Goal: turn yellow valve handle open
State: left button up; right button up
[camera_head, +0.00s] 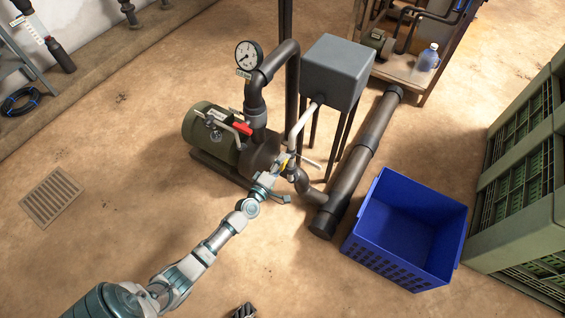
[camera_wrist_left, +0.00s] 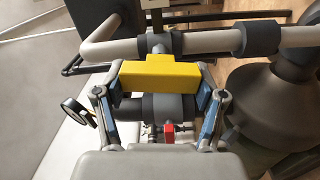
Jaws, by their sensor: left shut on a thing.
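The yellow valve handle (camera_wrist_left: 160,74) sits across the middle of the left wrist view, in front of a grey pipe fitting. My left gripper (camera_wrist_left: 160,92) has one finger at each end of the handle and is shut on it. In the head view my left arm reaches from the lower left to the pump, and the left gripper (camera_head: 279,170) is at the pipework. Only a small yellow bit of the handle (camera_head: 283,167) shows there, mostly hidden by the gripper. My right gripper is not clearly seen; a dark piece shows at the bottom edge.
A green pump (camera_head: 210,132) with a gauge (camera_head: 249,55) stands left of the handle. A grey box on legs (camera_head: 337,70) is behind. A thick dark pipe (camera_head: 355,160) and a blue crate (camera_head: 408,228) lie to the right. Floor at lower left is clear, with a drain grate (camera_head: 51,197).

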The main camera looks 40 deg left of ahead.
pick_arm(q)
jog(key=shift+s+f+n, duration=0.2)
jog(key=shift+f+n, duration=0.35)
jog(key=shift+n, duration=0.25)
jog(key=o, duration=1.2)
jog(key=shift+c, duration=0.2)
jog(key=shift+a+r, duration=0.1)
jog(key=shift+w+r, duration=0.1)
jog(key=shift+s, duration=0.3)
jog(key=v, duration=1.1)
jog(key=shift+s, duration=0.2)
